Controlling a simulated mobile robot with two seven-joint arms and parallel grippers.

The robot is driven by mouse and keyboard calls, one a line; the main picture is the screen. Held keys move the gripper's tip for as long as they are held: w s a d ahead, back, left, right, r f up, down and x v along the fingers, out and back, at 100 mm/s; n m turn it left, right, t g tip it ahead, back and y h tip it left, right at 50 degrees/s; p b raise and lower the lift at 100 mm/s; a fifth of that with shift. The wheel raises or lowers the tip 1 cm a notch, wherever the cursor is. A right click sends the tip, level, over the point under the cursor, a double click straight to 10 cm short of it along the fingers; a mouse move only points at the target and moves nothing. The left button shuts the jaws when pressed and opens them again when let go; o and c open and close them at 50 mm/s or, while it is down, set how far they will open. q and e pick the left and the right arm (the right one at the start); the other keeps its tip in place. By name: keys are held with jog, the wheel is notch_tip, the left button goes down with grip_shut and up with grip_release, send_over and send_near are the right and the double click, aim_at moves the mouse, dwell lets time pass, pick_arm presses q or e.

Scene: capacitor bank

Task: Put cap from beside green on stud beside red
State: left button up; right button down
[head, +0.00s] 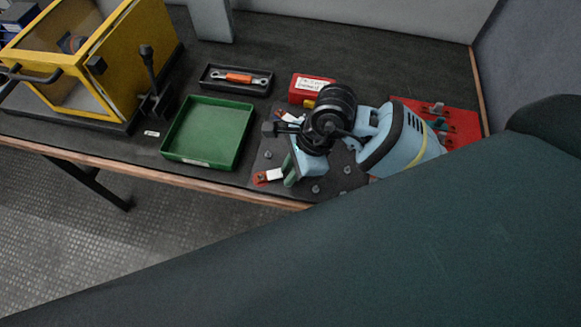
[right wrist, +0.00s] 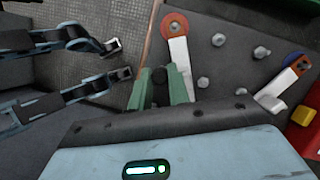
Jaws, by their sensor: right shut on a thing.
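My right gripper (head: 291,175) is over the front of the grey stud plate (head: 326,184). In the right wrist view its green fingers (right wrist: 161,92) are shut on a small dark cap (right wrist: 159,75). A red disc marker (right wrist: 174,25) with a white strip lies just beyond them; it also shows in the head view (head: 261,178). Several grey studs (right wrist: 219,40) stand on the plate. A blue-and-orange marker (right wrist: 296,61) is farther right. No green marker is distinguishable. My left gripper (right wrist: 117,61) shows in the right wrist view, open and empty, off the table edge.
A green tray (head: 207,162) stands left of the plate. Behind are a black tray (head: 205,84) with an orange tool, and a red box (head: 298,91). A yellow-framed case (head: 128,60) is far left. A red rack (head: 468,125) is right. My dark arm hides the foreground.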

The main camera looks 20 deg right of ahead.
pick_arm(q)
jog(key=shift+s+f+b, duration=0.35)
jog(key=shift+f+b, duration=0.15)
jog(key=shift+f, duration=0.15)
pick_arm(e)
jog(key=shift+f, duration=1)
pick_arm(q)
jog(key=shift+s+f, duration=0.25)
jog(key=shift+s, duration=0.05)
pick_arm(e)
jog(key=shift+s+d+f, duration=0.1)
jog(key=shift+s+f, duration=0.2)
jog(key=shift+f, duration=0.35)
jog(key=c, duration=1.3)
grip_release()
jog(key=shift+o, duration=0.2)
pick_arm(q)
jog(key=shift+w, duration=0.1)
pick_arm(e)
jog(key=shift+d+r, duration=0.15)
jog(key=shift+r, duration=0.25)
pick_arm(q)
jog(key=shift+w+r, duration=0.4)
pick_arm(e)
jog(key=v, duration=0.7)
jog(key=shift+w+r, duration=0.2)
jog(key=shift+r, duration=0.35)
jog(key=shift+a, duration=0.2)
